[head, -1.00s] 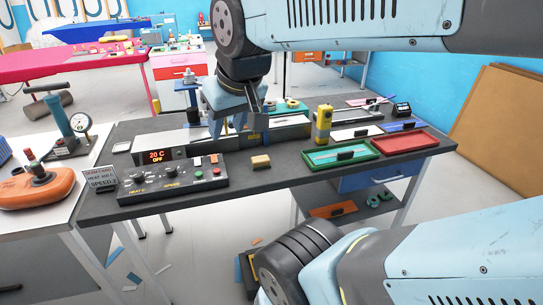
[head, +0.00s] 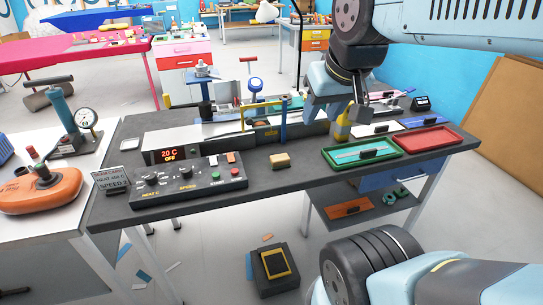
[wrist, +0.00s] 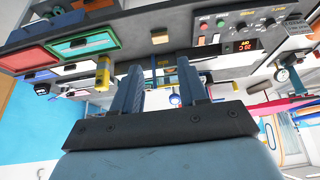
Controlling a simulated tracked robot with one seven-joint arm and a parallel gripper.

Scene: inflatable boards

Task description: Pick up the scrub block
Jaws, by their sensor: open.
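The scrub block appears to be the small tan-yellow block (head: 280,160) on the dark bench top, right of the control panel. It also shows in the wrist view (wrist: 159,37), beyond the fingertips. My gripper (head: 336,112) is open and empty, raised above the back of the bench, right of the block and apart from it. In the wrist view, its two blue fingers (wrist: 160,74) are spread wide with nothing between them. Nothing hides the block.
The control panel (head: 190,180) lies left of the block. A green tray (head: 335,165) and a red tray (head: 438,141) lie to the right. A yellow upright tool (head: 342,128) and a blue post with a yellow bar (head: 283,118) stand behind. Bare bench surrounds the block.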

